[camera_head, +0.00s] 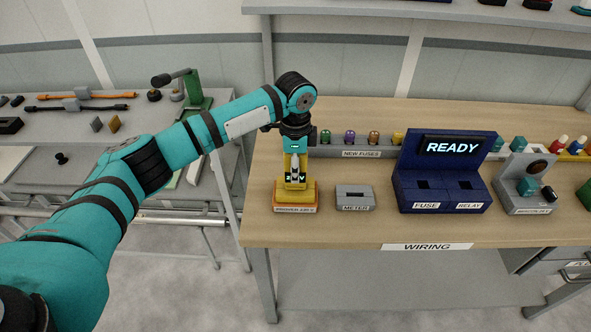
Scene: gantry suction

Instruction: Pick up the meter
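A grey block labelled METER (355,196) stands on the front of the wooden bench, with a dark slot in its top and nothing standing in it. To its left, a yellow upright object (303,166) stands at an orange base (294,201) whose small label I cannot read surely. I cannot tell for certain whether the yellow object is the meter. My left gripper (294,178) points down at the yellow object and overlaps it. Whether its fingers are closed on it is unclear. My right gripper is not in view.
The bench (330,229) carries a blue READY unit (447,176) with FUSE and RELAY slots, a grey fixture (525,185) at the right and a rack labelled NEW FUSES (361,154) behind.

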